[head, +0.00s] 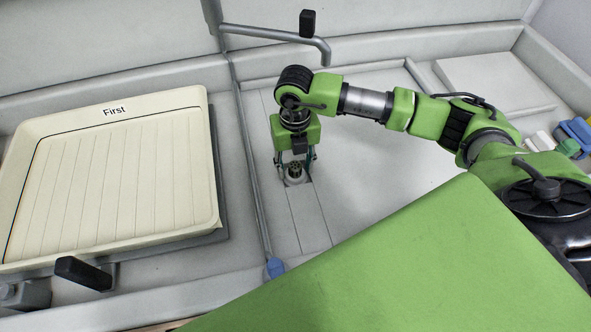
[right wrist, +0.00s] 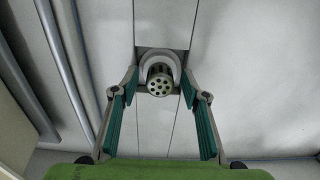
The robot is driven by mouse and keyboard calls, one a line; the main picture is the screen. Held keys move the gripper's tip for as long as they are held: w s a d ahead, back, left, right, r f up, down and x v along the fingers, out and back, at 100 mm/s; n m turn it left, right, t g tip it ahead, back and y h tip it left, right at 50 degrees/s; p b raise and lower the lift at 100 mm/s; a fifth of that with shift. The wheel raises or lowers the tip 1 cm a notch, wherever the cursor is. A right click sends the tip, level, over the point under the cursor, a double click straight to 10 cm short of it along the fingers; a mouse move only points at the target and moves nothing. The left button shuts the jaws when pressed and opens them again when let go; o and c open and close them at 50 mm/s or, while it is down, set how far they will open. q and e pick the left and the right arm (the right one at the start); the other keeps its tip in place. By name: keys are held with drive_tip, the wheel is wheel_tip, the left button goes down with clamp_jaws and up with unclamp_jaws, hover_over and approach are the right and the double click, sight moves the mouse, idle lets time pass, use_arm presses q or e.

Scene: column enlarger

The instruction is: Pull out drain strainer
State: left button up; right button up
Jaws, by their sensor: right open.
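The drain strainer (head: 294,169) is a small dark piece with round holes, set in a pale ring in the grey sink floor. In the right wrist view the strainer (right wrist: 160,82) sits at the top middle, in front of the pale ring (right wrist: 160,61). My right gripper (head: 295,163) points down over it. In the right wrist view the right gripper's (right wrist: 160,84) teal-padded fingers are spread, one on each side of the strainer, with gaps between. Nothing is held. My left gripper is not in view.
A cream ribbed tray (head: 120,170) marked "First" stands at the left. A grey pipe (head: 245,150) with a blue end runs along the sink floor left of the strainer. A black-handled tap lever (head: 308,24) is at the back. Blue and yellow items (head: 575,135) lie at the right.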

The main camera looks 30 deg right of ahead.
sight(295, 165)
clamp_jaws()
drive_tip(key=shift+r+p, duration=0.3)
drive_tip(key=shift+r, duration=0.2)
idle(0.5)
drive_tip(key=shift+r+p, duration=0.6)
drive_tip(key=shift+r, duration=0.35)
drive_tip(key=shift+r+p, duration=1.9)
drive_tip(key=shift+r, duration=1.3)
drive_tip(key=shift+f, duration=0.15)
